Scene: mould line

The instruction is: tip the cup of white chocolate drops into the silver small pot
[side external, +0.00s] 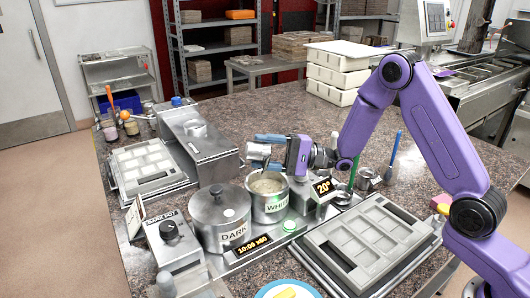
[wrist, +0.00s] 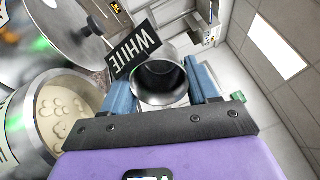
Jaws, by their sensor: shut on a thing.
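My gripper (side external: 268,152) is shut on a small silver cup (side external: 257,152), with one blue finger on each side of it. The cup is tipped on its side, above and apart from the silver small pot marked WHITE (side external: 270,208). In the wrist view the cup (wrist: 166,92) shows a dark inside with no drops visible. A black WHITE tag (wrist: 137,51) overlaps its rim there; I cannot tell whether it is fixed to the cup. The pot (wrist: 22,120) is at the left of the wrist view, with pale round drops (wrist: 62,112) in it.
A lidded DARK pot (side external: 218,215) stands just left of the WHITE pot. A grey mould tray (side external: 365,240) lies at front right, another (side external: 150,168) at left. Upright green and blue tools (side external: 393,145) stand right of my gripper.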

